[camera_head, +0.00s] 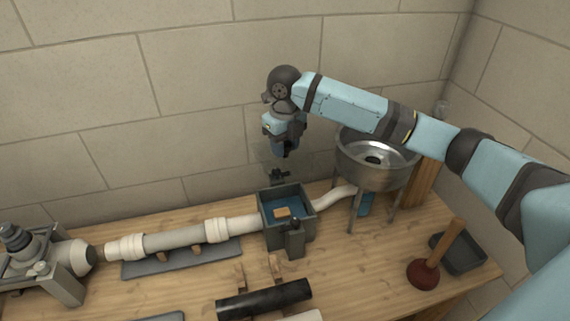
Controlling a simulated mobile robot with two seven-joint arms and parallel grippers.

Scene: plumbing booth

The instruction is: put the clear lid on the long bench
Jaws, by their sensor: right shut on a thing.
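My right gripper (283,152) hangs pointing down in front of the back wall, above the open grey box. It is shut on the clear lid (262,158), which shows only as a faint see-through panel near the fingers, so its edges and tilt are hard to make out. A small dark piece (279,176) shows just below the fingers; I cannot tell if it belongs to the lid. The long wooden bench (350,262) runs along the wall below. My left gripper is not in view.
The open grey box (268,226) holds blue water and a tan block (282,212). White pipes (178,240) join its left side. A steel basin (375,172) stands at right. A plunger (424,273), dark tray (462,254) and black tube (262,299) occupy the bench front.

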